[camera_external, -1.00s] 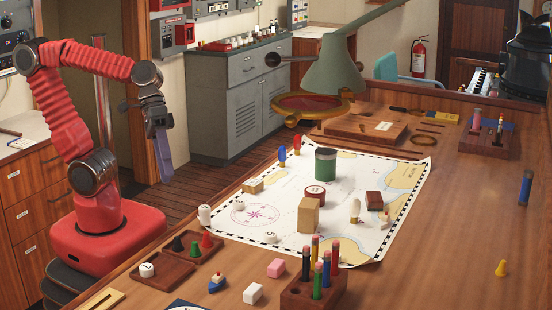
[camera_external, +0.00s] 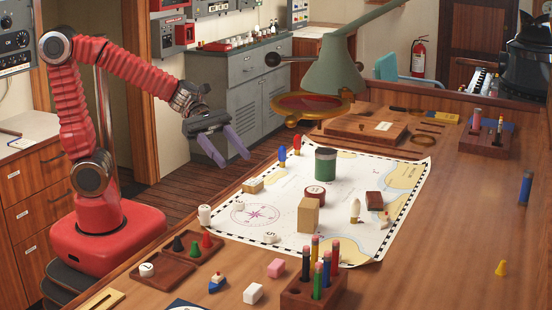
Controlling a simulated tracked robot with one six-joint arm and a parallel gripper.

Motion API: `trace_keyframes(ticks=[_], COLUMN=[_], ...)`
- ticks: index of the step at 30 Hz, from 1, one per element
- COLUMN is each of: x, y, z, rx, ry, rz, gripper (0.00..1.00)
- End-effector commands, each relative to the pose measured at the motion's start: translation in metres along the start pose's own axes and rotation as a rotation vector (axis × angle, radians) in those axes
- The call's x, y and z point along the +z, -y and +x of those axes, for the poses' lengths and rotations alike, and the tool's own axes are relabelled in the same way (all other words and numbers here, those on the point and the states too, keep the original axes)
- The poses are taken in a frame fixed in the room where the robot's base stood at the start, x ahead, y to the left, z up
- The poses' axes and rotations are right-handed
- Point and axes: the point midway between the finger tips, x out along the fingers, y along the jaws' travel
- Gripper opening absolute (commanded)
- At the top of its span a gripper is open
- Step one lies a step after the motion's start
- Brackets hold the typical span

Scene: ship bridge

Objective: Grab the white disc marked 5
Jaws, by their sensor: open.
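The white disc marked 5 (camera_external: 270,237) lies flat near the front edge of the chart (camera_external: 340,180), left of a wooden block. My gripper (camera_external: 231,162) is in the air above and to the left of the chart, clear of the disc. Its two purple fingers are apart, point down to the right and hold nothing.
A wooden block (camera_external: 308,215), a dark red disc (camera_external: 315,196) and a green cylinder (camera_external: 325,164) stand on the chart. A white cylinder (camera_external: 204,215) stands at its left edge. A pencil holder (camera_external: 300,291) is in front. A green lamp (camera_external: 335,68) hangs behind the chart.

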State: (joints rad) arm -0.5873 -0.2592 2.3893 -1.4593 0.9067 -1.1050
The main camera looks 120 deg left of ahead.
Motion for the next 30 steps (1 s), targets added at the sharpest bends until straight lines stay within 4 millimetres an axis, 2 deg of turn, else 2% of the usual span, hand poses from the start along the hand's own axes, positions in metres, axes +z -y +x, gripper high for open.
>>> trace_keyframes(ticks=[3,24,30], x=[-0.003,-0.104,-0.109], y=[-0.014,-0.005,-0.005], z=[-0.001,0.044,0.046], rx=[0.033,0.024,0.027], ry=[0.022,0.017,0.019], rz=[-0.09,-0.078,-0.073], gripper=[0.48,0.48,0.48])
